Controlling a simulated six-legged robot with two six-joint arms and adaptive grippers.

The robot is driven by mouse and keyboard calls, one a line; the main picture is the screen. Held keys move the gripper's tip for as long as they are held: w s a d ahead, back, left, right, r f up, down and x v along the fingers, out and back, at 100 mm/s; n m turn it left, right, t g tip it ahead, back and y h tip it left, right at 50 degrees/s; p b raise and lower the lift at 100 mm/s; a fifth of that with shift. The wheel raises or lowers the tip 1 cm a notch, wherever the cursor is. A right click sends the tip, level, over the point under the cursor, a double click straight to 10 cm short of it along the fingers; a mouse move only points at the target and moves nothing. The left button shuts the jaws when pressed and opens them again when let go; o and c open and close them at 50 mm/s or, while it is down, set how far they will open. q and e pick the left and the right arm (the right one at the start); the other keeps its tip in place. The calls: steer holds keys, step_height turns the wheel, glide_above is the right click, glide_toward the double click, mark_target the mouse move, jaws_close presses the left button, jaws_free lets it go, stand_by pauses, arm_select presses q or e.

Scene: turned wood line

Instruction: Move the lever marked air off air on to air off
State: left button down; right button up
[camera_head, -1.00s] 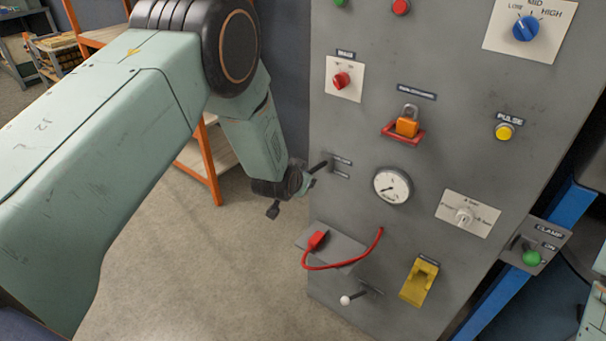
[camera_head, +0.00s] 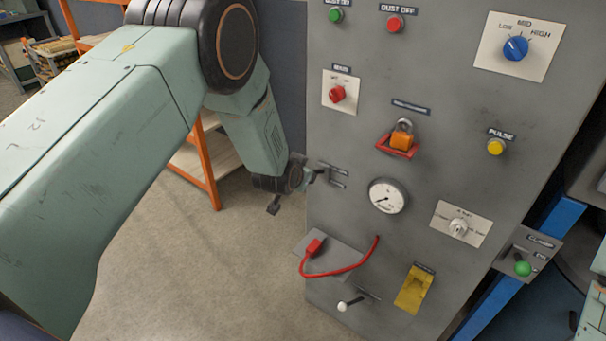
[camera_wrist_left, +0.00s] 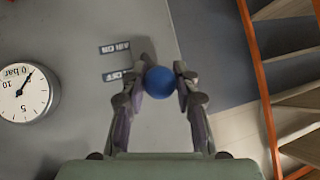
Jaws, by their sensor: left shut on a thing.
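The air lever has a blue ball knob (camera_wrist_left: 160,82), seen in the left wrist view. Its AIR ON label (camera_wrist_left: 115,47) and OFF label (camera_wrist_left: 117,75) appear upside down there. The knob is about level with the OFF label in that view. My left gripper (camera_wrist_left: 161,88) is shut on the knob, one finger on each side. In the head view my left gripper (camera_head: 311,177) is at the panel's left edge, beside the two small lever labels (camera_head: 338,176). The knob is hidden by the fingers there. My right gripper is not in view.
The grey panel (camera_head: 440,90) carries a pressure gauge (camera_head: 388,195), a padlocked orange device (camera_head: 401,138), a red knob (camera_head: 338,94) and a red cable (camera_head: 340,271) below the lever. An orange-framed shelf (camera_head: 207,165) stands behind my left arm. The floor left of the panel is clear.

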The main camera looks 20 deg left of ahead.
arm_select(q)
steer(key=shift+w+r, duration=0.25)
steer(key=shift+r, duration=0.15)
steer(key=c, duration=1.4)
jaws_free()
steer(key=o, duration=0.4)
steer(key=shift+s+f, duration=0.2)
steer(key=shift+f, duration=0.05)
steer(key=shift+s, duration=0.1)
steer(key=v, duration=1.2)
steer(key=s+f+n+g+b, duration=0.1)
steer(key=s+f+g, duration=0.2)
steer(key=s+f, duration=0.5)
steer(key=s+f+n+g+b, duration=0.1)
steer(key=s+f+g, duration=0.3)
steer(key=s+f, duration=0.5)
steer(key=s+a+f+n+g+b, duration=0.1)
steer(key=s+f+g+b, duration=0.2)
steer(key=s+f, duration=0.6)
steer(key=shift+s+a+f+g, duration=0.1)
steer(key=shift+s+g, duration=0.05)
steer(key=shift+s, duration=3.2)
steer(key=shift+s+f+g, duration=0.1)
steer(key=shift+s+g, duration=0.05)
steer(key=shift+s, duration=3.15)
